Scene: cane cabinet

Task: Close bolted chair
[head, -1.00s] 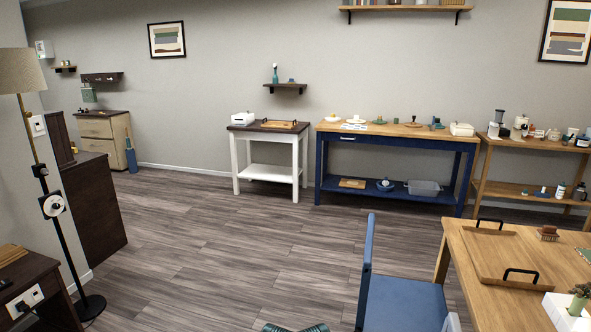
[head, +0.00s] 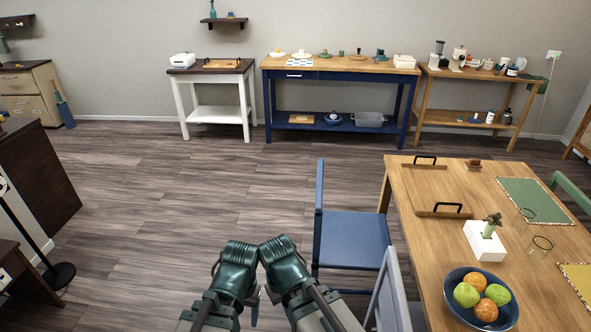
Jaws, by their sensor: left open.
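A blue chair (head: 352,240) stands upright at the left side of the wooden table (head: 410,190), its back to the left and its seat toward the table. A second, grey-blue chair (head: 392,295) stands nearer, at the table's lower left edge, partly cut off by the picture. I cannot tell which chair is the bolted one. My left gripper (head: 236,258) is at the bottom centre, open, left of the blue chair and apart from it. My right arm is close beside it; its fingers do not show clearly.
The table holds a tray (head: 432,187), a white planter (head: 484,240) and a fruit bowl (head: 455,302). A green chair (head: 572,190) is at its far side. A blue workbench (head: 338,75) and white side table (head: 212,72) line the wall. Floor (head: 180,200) is open at left.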

